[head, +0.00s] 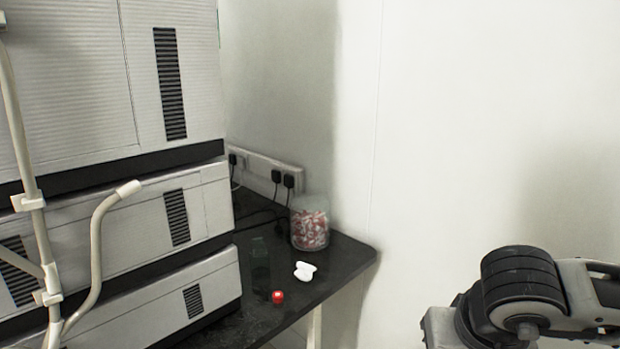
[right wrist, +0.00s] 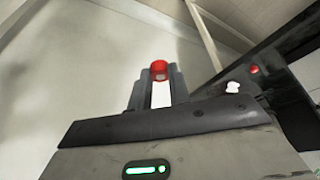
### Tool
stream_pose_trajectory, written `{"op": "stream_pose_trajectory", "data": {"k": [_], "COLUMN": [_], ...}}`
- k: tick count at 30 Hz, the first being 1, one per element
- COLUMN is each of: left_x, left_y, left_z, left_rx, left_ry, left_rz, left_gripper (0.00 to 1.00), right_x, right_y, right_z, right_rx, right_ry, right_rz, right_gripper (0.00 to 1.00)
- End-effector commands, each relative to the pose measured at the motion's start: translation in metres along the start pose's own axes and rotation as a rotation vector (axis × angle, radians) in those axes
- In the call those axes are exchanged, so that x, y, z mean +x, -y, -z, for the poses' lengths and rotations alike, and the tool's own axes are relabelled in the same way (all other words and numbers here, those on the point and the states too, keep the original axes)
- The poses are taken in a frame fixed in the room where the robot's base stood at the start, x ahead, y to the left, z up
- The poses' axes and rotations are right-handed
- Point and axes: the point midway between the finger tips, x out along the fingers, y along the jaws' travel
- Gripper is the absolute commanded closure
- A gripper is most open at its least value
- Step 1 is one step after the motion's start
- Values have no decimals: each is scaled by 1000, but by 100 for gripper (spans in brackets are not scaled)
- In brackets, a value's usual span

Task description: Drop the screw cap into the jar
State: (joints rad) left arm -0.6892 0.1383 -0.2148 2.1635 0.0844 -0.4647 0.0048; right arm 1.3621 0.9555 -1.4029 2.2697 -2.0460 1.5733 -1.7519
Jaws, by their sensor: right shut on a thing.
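My right gripper (right wrist: 159,74) is shut on a red screw cap (right wrist: 159,67), held between its fingertips in the right wrist view. A clear jar (head: 309,228) with many red and white pieces in it stands near the back right corner of the dark bench in the head view. The jar cannot be made out in the right wrist view. In the head view, part of my right arm shows at the lower right, but its fingertips and the held cap do not show. My left gripper is in neither view.
Another red cap (head: 278,297) lies near the front edge of the dark bench (head: 340,262). A white object (head: 305,271) lies behind it, and a dark, see-through bottle (head: 260,262) stands left. Stacked instruments (head: 110,230) fill the left side. Sockets with plugs (head: 265,172) line the wall.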

Motion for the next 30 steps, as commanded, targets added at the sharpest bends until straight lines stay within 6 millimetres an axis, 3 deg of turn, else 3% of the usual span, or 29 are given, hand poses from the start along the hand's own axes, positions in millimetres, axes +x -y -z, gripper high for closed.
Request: {"op": "stream_pose_trajectory", "data": {"k": [6,18,20,27,30], "left_x": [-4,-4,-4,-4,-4], "left_y": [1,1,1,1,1], "left_z": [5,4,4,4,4], "left_rx": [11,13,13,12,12], "left_ry": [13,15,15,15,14], "left_rz": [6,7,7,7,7], "left_gripper": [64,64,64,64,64], "right_x": [15,18,18,17,15], "right_y": [-1,2,12,83,105], "right_z": [-15,-17,-17,-22,-25], "right_rx": [-85,-99,-102,-103,-101], "right_ry": [0,-5,-3,3,-1], "right_rz": [32,38,42,47,42], "right_gripper": [100,100,100,100,100]}}
